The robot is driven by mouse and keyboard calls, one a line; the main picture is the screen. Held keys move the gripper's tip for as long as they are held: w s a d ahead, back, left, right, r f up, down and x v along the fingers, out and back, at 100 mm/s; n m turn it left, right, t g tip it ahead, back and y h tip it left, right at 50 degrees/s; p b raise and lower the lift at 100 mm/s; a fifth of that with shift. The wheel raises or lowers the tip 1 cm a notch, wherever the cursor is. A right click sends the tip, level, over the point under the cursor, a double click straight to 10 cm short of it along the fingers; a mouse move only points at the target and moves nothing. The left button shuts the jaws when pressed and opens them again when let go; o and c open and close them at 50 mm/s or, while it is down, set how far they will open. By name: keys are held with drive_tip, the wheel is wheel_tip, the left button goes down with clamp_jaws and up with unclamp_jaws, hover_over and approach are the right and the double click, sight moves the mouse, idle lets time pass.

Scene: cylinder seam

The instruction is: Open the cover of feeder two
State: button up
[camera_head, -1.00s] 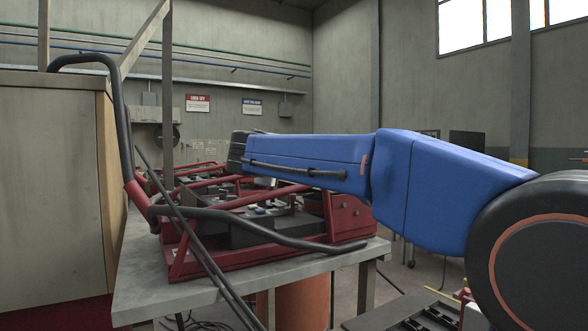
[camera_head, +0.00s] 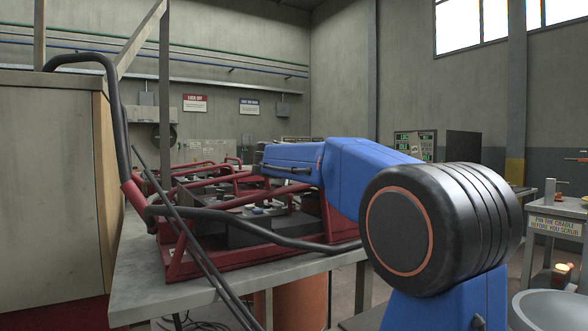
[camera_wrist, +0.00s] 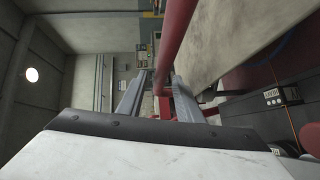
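Red tubular-framed units (camera_head: 230,225) with grey and dark parts stand on a grey table in the head view. I cannot tell which is feeder two, and no cover can be made out clearly. My blue arm reaches left behind the nearest unit; its far end and my gripper are hidden in this view. In the wrist view my gripper (camera_wrist: 158,80) shows two grey fingers set apart. A red bar (camera_wrist: 177,35) runs from the top edge down to the space between them. I cannot tell whether it touches a finger.
The grey table (camera_head: 140,285) carries the red units. A large pale wooden box (camera_head: 48,180) stands at the left. Black bent tubes (camera_head: 290,243) cross the front of the units. At the right stands a bench with a sign (camera_head: 556,226). Floor between looks partly clear.

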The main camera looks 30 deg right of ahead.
drive_tip(key=shift+x, duration=0.95)
clamp_jaws()
